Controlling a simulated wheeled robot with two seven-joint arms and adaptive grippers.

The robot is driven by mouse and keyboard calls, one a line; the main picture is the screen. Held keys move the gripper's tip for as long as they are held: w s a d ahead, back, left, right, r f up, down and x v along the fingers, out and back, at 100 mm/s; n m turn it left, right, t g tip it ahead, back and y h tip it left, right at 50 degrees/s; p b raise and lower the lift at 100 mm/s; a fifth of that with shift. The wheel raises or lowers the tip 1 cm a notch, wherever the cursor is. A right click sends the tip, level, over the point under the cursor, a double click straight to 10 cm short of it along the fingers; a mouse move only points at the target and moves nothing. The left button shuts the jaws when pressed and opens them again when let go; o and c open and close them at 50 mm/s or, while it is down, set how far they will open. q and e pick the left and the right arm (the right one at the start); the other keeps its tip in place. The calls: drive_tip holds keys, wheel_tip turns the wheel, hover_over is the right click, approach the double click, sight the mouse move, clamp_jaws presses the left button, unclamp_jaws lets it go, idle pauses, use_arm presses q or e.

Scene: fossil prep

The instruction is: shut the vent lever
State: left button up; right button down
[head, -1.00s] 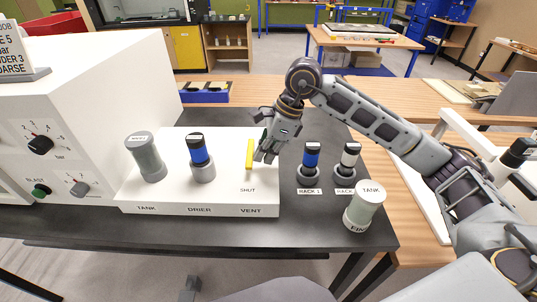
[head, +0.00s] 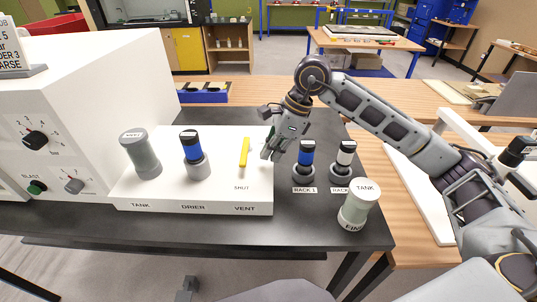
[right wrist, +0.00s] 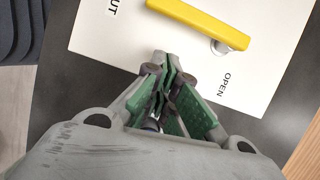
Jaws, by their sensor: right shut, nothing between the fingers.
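The yellow vent lever (head: 244,152) is on the right part of a white panel (head: 215,207), above the printed words SHUT and VENT. Its near end points down toward SHUT, slightly to the left. In the right wrist view the lever (right wrist: 198,22) crosses the top, its metal pivot under the right end, with OPEN printed below right and part of SHUT at upper left. My right gripper (head: 270,154) is just right of the lever, apart from it. Its fingers (right wrist: 163,85) are together and empty. My left gripper is not in view.
A grey-green cylinder (head: 140,155) and a blue-banded cylinder (head: 193,155) stand at TANK and DRIER. Two racked cylinders, blue (head: 305,160) and white (head: 344,160), stand right of the gripper. A pale TANK jar (head: 358,207) stands near the table's right edge. A white cabinet (head: 90,110) fills the left.

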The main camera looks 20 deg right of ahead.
drive_tip(key=shift+d, duration=0.35)
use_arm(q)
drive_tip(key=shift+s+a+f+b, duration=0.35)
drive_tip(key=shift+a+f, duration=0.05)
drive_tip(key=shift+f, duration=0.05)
use_arm(e)
drive_tip(key=v, duration=1)
drive_tip(key=shift+s, duration=0.25)
